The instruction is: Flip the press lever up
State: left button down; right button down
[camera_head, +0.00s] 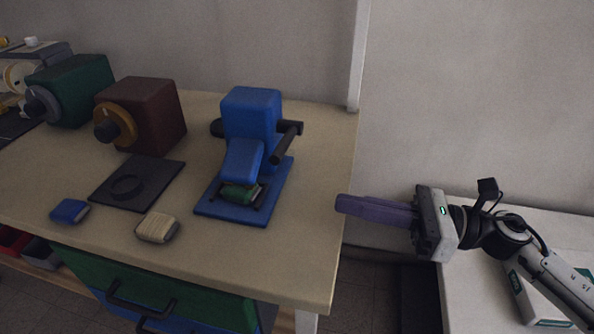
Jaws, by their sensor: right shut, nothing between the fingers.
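A blue press (251,118) stands on its blue base plate near the right end of the wooden table. Its dark lever (286,143) is on the press's right side and slants down toward the front. A small green covered piece (240,195) sits under the press head. My right gripper (340,204) is shut and empty, its purple fingers pointing left, to the right of the table's edge and apart from the lever. My left gripper is not in view.
A dark red box (143,112) and a green box (74,91) with knobs stand at the back left. A black plate (137,183), a blue piece (70,211) and a beige piece (157,228) lie in front. Bare tabletop lies right of the press.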

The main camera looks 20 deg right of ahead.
jog(key=x, duration=0.3)
jog(key=p+x, duration=0.1)
jog(key=x, duration=0.5)
jog(key=shift+w+a+r, duration=0.15)
jog(key=shift+w+r, duration=0.05)
jog(key=shift+r, duration=0.1)
notch_tip(320, 180, up, 2)
jog(key=shift+w+r+p, duration=0.15)
jog(key=shift+w+p, duration=0.05)
jog(key=shift+p, duration=0.5)
jog(key=shift+w+r, duration=0.15)
jog(key=shift+r, duration=0.3)
